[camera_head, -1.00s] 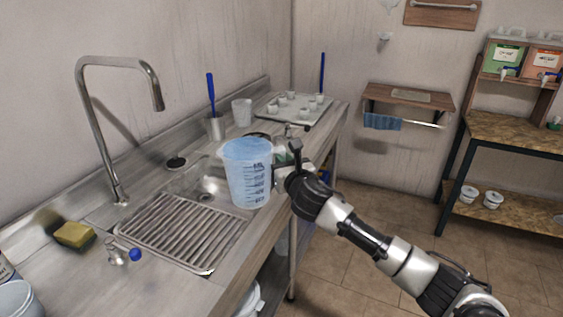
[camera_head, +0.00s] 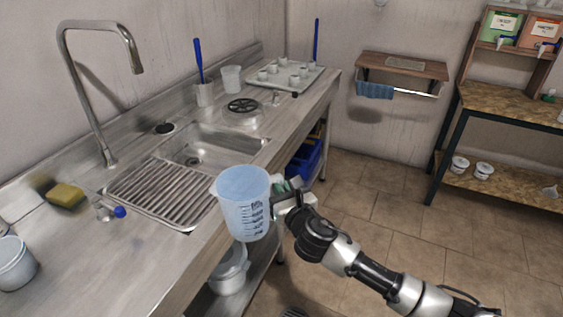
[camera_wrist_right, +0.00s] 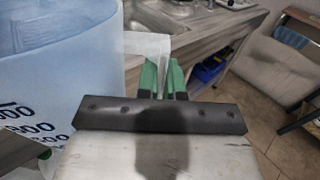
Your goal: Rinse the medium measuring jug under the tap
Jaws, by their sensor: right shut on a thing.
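The measuring jug (camera_head: 243,207) is translucent blue-white with dark graduation marks. It is upright and held in front of the counter's front edge, near the drainer. My right gripper (camera_head: 277,195) is shut on the jug's handle at its right side. In the right wrist view the jug (camera_wrist_right: 50,75) fills the left, and the green fingertips (camera_wrist_right: 163,80) close on its pale handle. The tall curved tap (camera_head: 136,65) stands behind the sink (camera_head: 215,141), and no water shows from it. My left gripper is not in view.
A ribbed drainer (camera_head: 160,190) lies left of the sink. A sponge (camera_head: 66,196), a blue-knobbed valve (camera_head: 119,212) and a white tub (camera_head: 14,264) are on the left counter. A tray with small cups (camera_head: 287,84) is at the far end. Floor is clear at right.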

